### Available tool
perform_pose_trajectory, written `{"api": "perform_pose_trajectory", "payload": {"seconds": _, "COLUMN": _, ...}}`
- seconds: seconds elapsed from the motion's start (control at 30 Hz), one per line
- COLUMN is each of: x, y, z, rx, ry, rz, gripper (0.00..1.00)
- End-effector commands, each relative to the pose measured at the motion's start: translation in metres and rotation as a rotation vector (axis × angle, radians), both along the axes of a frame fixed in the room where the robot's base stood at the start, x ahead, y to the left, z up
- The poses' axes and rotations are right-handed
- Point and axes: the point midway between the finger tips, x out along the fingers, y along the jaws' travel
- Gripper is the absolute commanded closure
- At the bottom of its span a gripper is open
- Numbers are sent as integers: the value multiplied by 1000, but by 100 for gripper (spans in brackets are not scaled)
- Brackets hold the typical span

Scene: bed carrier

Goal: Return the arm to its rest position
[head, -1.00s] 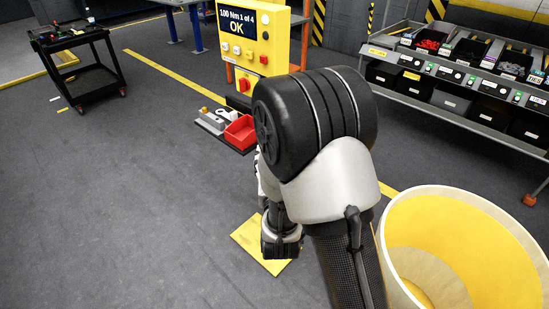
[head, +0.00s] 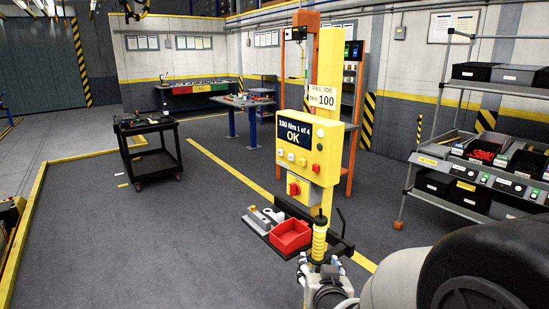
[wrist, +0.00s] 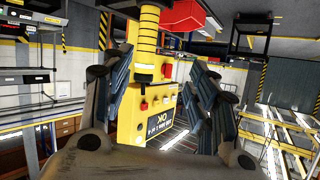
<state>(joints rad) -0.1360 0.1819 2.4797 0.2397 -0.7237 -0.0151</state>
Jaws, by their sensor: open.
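My arm (head: 480,275) fills the lower right corner of the head view, its large dark joint close to the camera. My gripper (head: 320,264) appears low at the centre, in front of the yellow station. Its two dark fingers are spread in the wrist view (wrist: 150,100). A yellow cylinder with dark bands (head: 320,238) stands just beyond the gripper in the head view. A yellow cylinder also shows between the fingers in the wrist view (wrist: 147,35). I cannot tell whether the fingers touch it. The wrist picture is upside down.
The yellow station (head: 308,150) reads "100 Nm 1 of 4 OK". A red bin (head: 290,236) sits at its foot. A black cart (head: 150,150) stands left, and a parts rack (head: 475,175) stands right. The grey floor (head: 120,245) at left is largely clear.

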Motion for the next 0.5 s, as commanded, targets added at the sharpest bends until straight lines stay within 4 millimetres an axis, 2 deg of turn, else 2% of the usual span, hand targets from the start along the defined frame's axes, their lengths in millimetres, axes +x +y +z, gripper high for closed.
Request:
{"api": "perform_pose_trajectory", "payload": {"seconds": 0.03, "x": -12, "y": 0, "z": 13, "rx": 11, "ry": 41, "rz": 16, "gripper": 46}}
{"api": "perform_pose_trajectory", "payload": {"seconds": 0.17, "x": -52, "y": 2, "z": 25, "rx": 20, "ry": 191, "rz": 62, "gripper": 46}}
{"api": "perform_pose_trajectory", "payload": {"seconds": 0.27, "x": -92, "y": 0, "z": 33, "rx": 15, "ry": 307, "rz": 91, "gripper": 46}}
{"api": "perform_pose_trajectory", "payload": {"seconds": 0.5, "x": -208, "y": -15, "z": 43, "rx": -28, "ry": 580, "rz": 119, "gripper": 46}}
